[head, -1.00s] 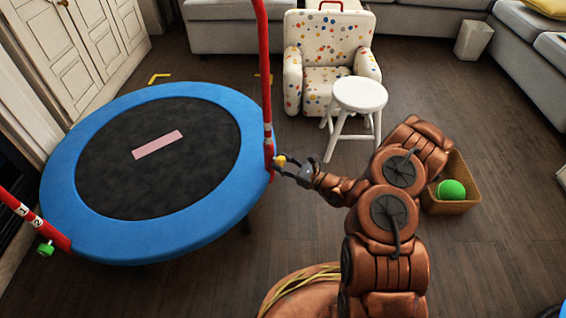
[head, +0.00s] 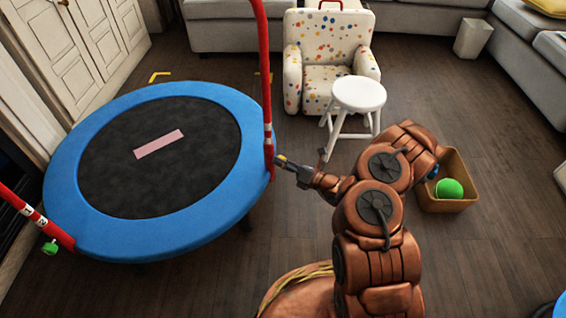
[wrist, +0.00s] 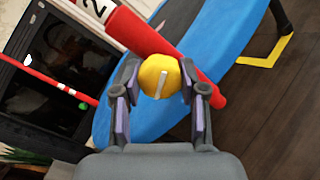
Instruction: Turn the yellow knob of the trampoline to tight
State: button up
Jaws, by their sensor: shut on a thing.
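The trampoline (head: 225,200) has a blue rim and a black bed with a pink patch. A red post (head: 267,95) with white bands stands at its right edge. The yellow knob (wrist: 160,76) sits on the red tube (wrist: 150,35), with a pale line mark on its face running nearly up and down in the wrist view. My gripper (wrist: 160,82) is shut on the knob, one finger on each side. In the head view my gripper (head: 283,162) is at the post's lower end, and the knob is small and mostly hidden there.
A white stool (head: 359,95) and a dotted armchair (head: 325,55) stand behind my arm. A box (head: 440,206) with a green ball (head: 449,189) is to the right. A second red post with a green knob (head: 50,248) is at the left. Open floor lies in front of the trampoline.

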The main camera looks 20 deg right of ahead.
jog(key=m, duration=0.5)
jog(key=shift+a+m, duration=0.1)
jog(key=shift+m, duration=0.3)
dwell(0.4)
jog(key=o, duration=1.1)
jog(key=shift+o, duration=0.2)
jog(key=v, duration=1.2)
